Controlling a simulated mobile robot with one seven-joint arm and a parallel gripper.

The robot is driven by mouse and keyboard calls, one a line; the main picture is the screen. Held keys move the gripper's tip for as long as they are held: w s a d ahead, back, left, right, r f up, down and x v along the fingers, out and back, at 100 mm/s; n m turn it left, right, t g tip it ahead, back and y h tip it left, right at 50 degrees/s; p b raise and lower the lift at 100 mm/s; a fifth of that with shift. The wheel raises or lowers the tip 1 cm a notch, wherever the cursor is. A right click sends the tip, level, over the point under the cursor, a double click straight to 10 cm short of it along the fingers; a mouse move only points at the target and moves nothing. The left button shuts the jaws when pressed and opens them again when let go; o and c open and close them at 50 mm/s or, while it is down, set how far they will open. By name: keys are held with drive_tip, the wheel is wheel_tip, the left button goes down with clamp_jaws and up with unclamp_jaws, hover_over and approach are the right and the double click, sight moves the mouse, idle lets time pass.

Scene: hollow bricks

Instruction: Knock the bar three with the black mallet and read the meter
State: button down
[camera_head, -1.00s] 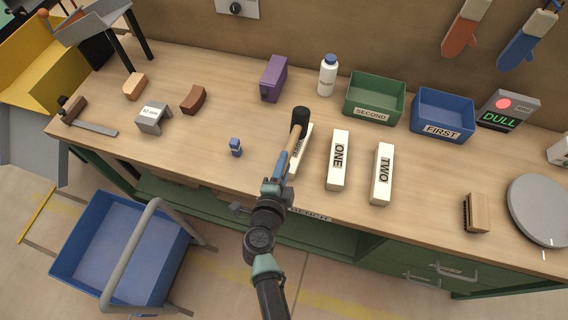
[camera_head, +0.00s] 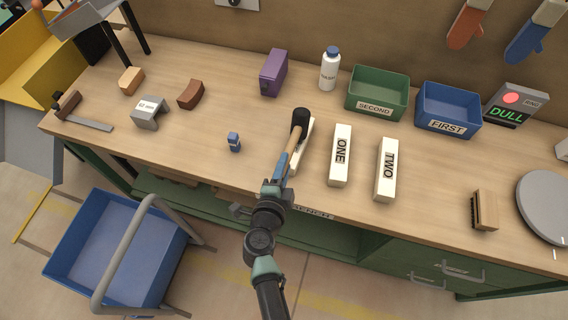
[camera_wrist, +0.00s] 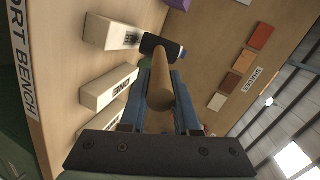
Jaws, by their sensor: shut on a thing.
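My gripper (camera_head: 275,188) is shut on the wooden handle of the black mallet (camera_head: 301,117). The mallet's head points away from me, and its handle also shows between my fingers in the wrist view (camera_wrist: 161,80). A white bar (camera_head: 306,146), left of the others, lies partly behind the mallet, its label mostly hidden. In the wrist view this bar (camera_wrist: 110,32) is beside the mallet head; I cannot tell whether they touch. Bar ONE (camera_head: 340,170) and bar TWO (camera_head: 386,181) lie to its right. The meter (camera_head: 521,98) at the right shows a red light and reads "DULL".
A green SECOND bin (camera_head: 377,108) and a blue FIRST bin (camera_head: 446,126) stand behind the bars. A brush (camera_head: 485,210) and grey disc (camera_head: 548,205) lie right.

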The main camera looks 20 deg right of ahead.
drive_tip(key=shift+f+b, duration=0.35)
drive_tip(key=shift+f, duration=0.6)
wheel_tip(320, 180, up, 4)
drive_tip(key=p, duration=0.4)
drive_tip(key=shift+f, duration=0.2)
drive_tip(key=shift+r, duration=0.15)
wheel_tip(320, 180, up, 4)
drive_tip(key=p, duration=0.5)
